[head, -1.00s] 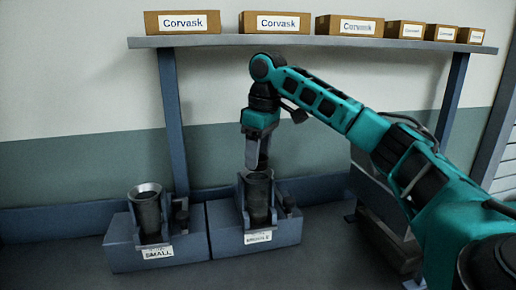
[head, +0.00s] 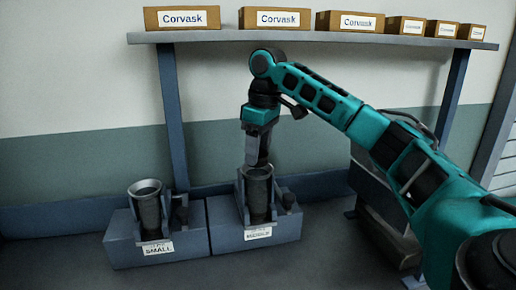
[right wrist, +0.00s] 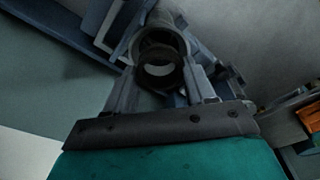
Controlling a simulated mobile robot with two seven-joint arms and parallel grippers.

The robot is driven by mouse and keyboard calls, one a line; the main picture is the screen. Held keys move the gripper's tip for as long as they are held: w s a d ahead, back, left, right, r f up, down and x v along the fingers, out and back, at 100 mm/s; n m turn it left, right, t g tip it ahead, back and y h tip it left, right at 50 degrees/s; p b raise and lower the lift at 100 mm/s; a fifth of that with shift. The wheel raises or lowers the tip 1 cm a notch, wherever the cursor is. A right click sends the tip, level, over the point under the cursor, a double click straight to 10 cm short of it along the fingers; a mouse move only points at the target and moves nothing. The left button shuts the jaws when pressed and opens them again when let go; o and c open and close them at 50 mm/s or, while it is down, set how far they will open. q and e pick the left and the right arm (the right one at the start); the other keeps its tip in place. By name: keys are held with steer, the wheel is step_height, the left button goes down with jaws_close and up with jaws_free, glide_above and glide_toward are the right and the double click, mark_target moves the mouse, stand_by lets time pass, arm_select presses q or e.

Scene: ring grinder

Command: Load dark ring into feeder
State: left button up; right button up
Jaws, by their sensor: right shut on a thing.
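My right gripper (head: 257,164) points down at the mouth of the middle feeder tube (head: 258,198), a grey upright cylinder on a blue base. In the right wrist view my right gripper (right wrist: 161,82) is shut on a dark ring (right wrist: 160,68). The ring is between the fingers, in front of the tube's mouth (right wrist: 160,22), which lies partly behind it. I cannot tell whether the ring touches the tube. The ring cannot be made out in the head view. My left gripper is not in view.
A second feeder (head: 147,212), labelled SMALL, stands to the left. Blue shelf posts (head: 173,120) rise behind the feeders, under a shelf (head: 220,38) with several Corvask boxes (head: 275,18). Dark equipment (head: 385,205) stands at the right behind my arm.

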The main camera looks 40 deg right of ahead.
steer(key=shift+f, duration=0.8)
stand_by(0.8)
steer(key=o, duration=1.2)
steer(key=r, duration=0.4)
steer(key=s+r, duration=0.1)
steer(key=r, duration=0.7)
steer(key=shift+s+d+r, duration=0.25)
steer(key=shift+d+r, duration=0.05)
steer(key=shift+r, duration=0.1)
